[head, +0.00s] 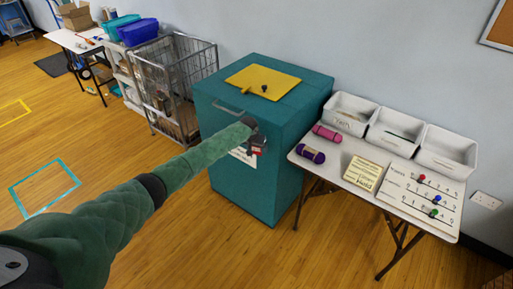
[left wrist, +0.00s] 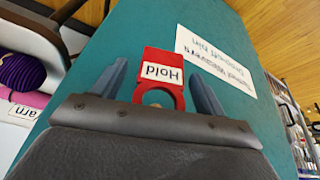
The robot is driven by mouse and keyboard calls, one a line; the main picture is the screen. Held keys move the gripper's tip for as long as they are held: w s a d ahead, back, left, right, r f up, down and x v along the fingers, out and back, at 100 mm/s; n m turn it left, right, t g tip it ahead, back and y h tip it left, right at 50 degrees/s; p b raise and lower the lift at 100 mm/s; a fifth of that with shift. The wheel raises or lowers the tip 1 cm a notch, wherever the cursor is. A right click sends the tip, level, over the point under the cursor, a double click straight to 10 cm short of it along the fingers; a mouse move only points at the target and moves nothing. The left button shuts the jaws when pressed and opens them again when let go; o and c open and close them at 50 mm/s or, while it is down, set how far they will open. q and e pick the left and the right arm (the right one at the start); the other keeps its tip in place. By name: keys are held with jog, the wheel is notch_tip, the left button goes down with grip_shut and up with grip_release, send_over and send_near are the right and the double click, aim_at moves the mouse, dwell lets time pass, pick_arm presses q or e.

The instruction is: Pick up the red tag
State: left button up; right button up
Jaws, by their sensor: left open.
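In the left wrist view my left gripper (left wrist: 158,72) is open, with one finger on each side of the tag and visible gaps between. In the head view my left gripper (head: 256,140) is at the upper front of the bin, and a bit of the red tag (head: 257,151) shows beside it. What the tag hangs from is mostly hidden. My right gripper is not in view.
A yellow panel (head: 250,79) lies on the bin top. A white sign is on its front. At right, a folding table (head: 330,166) holds white trays (head: 397,125), yarn (head: 310,154) and a slider board. A wire cage (head: 190,80) stands left. The floor in front is clear.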

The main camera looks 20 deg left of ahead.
pick_arm(q)
jog(key=shift+f, duration=0.1)
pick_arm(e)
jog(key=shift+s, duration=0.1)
pick_arm(q)
jog(key=c, duration=1.1)
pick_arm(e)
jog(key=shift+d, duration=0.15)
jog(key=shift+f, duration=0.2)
pick_arm(q)
jog(key=shift+r+b, duration=0.35)
jog(key=shift+b, duration=0.05)
jog(key=shift+r+b, duration=0.3)
jog(key=shift+b, duration=0.05)
jog(key=shift+s+a+r+b, duration=0.1)
jog(key=shift+s+a+b, duration=0.6)
jog(key=shift+s, duration=2.2)
jog(key=shift+s+a+b, duration=0.65)
jog(key=shift+s+b, duration=0.1)
jog(key=shift+s, duration=2.2)
jog(key=shift+s+a+r+b, duration=0.1)
jog(key=shift+s+a+b, duration=0.6)
jog(key=shift+s, duration=2.2)
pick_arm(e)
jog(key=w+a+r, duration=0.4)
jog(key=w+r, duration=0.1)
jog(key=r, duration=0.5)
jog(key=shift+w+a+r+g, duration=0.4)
